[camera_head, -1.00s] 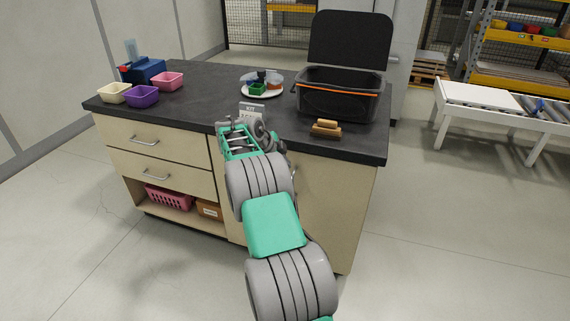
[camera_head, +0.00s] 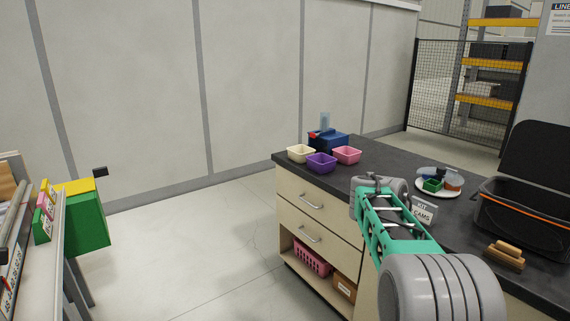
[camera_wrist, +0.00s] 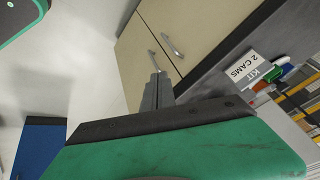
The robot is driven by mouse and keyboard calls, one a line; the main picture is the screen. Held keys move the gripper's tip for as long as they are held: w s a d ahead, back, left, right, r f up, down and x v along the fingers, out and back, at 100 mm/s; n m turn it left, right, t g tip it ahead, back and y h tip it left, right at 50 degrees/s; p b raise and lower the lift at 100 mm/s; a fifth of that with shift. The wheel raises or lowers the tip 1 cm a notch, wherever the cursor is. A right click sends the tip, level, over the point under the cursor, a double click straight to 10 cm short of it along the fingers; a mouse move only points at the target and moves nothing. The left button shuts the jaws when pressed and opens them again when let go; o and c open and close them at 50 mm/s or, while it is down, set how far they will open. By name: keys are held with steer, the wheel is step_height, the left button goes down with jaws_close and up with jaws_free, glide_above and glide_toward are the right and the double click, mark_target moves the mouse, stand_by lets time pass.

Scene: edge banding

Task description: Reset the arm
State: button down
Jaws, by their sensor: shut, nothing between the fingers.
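My arm reaches up from the lower right in the head view, in front of the dark-topped workbench (camera_head: 395,170). My gripper's fingers are hidden behind my own arm in the head view. In the wrist view my gripper (camera_wrist: 158,78) is shut, with its fingers together and nothing between them. The fingertips appear against the bench's drawer fronts (camera_wrist: 150,60), apart from the small KIT 2 CAMS sign (camera_wrist: 248,70). The sign (camera_head: 424,211) also shows beside my arm in the head view.
Cream (camera_head: 301,153), purple (camera_head: 321,163) and pink (camera_head: 347,155) bowls stand at the bench's left end near a blue box.

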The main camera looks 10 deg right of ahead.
steer(key=s+a+r+n+t+y+p, duration=0.1)
steer(key=s+a+r+n+y+p, duration=0.1)
steer(key=s+a+r+n+p, duration=0.55)
steer(key=s+a+n+y+p, duration=0.2)
steer(key=s+a+n+y, duration=0.2)
steer(key=s+a+n, duration=0.8)
steer(key=s+a+f, duration=0.1)
steer(key=s+a, duration=0.2)
steer(key=a, duration=0.4)
steer(key=shift+s+n+p, duration=0.15)
steer(key=shift+n+p, duration=0.2)
steer(key=shift+p, duration=0.05)
